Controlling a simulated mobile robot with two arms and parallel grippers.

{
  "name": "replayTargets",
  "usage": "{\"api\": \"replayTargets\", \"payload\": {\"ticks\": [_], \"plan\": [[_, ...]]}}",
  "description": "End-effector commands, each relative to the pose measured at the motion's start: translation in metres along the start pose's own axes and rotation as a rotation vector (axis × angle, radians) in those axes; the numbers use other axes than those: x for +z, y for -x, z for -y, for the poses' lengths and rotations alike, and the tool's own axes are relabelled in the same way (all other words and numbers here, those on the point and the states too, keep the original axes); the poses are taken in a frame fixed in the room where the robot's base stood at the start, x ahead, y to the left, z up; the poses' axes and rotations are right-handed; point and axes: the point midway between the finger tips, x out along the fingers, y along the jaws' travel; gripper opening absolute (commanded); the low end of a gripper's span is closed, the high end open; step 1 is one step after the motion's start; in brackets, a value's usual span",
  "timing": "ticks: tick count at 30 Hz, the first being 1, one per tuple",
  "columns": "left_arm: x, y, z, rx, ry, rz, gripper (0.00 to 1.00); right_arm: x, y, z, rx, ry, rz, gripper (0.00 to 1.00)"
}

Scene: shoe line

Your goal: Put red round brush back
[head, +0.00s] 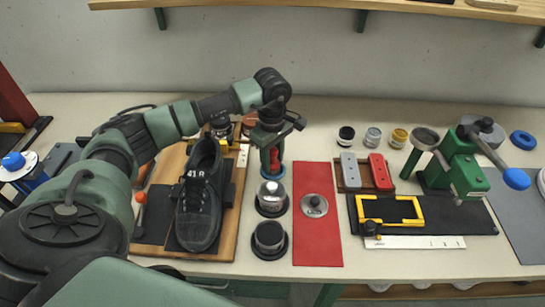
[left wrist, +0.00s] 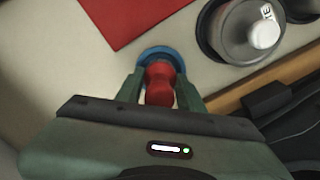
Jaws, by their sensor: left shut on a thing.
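The red round brush (head: 275,157) is upright between the fingers of my left gripper (head: 271,146), behind the shoe's right side. Its red handle (left wrist: 160,84) shows between the two fingers of the left gripper (left wrist: 160,92) in the left wrist view. A blue round holder (head: 279,172) is directly under the brush on the bench. The blue rim (left wrist: 152,51) also shows around the brush's far end in the left wrist view. I cannot tell whether the brush touches the holder's bottom. My right gripper is not in view.
A black shoe (head: 199,205) lies on a wooden board left of the brush. Two lidded round tins (head: 271,195) stand in front of the holder. A red mat (head: 317,240) lies to the right. Several small jars (head: 373,137) and a green clamp device (head: 458,165) stand further right.

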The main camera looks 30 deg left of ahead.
Motion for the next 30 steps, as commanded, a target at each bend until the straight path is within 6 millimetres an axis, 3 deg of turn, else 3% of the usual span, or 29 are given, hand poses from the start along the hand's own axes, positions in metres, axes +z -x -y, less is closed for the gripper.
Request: {"api": "replayTargets", "payload": {"ticks": [6, 7, 9, 22, 30], "plan": [[0.000, -0.004, 0.000, 0.000, 0.000, 0.000, 0.00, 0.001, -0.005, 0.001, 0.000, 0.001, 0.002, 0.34], [0.000, -0.003, 0.000, 0.000, 0.000, 0.000, 0.43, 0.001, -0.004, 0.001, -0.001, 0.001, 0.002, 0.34], [0.000, -0.003, 0.000, 0.000, 0.000, 0.000, 0.59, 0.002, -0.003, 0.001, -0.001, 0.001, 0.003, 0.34], [0.000, 0.005, -0.001, 0.002, 0.000, 0.000, 0.59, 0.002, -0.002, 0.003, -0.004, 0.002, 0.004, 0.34], [0.000, 0.058, -0.002, 0.007, -0.001, 0.000, 0.59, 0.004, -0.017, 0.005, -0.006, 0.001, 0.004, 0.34]]}}
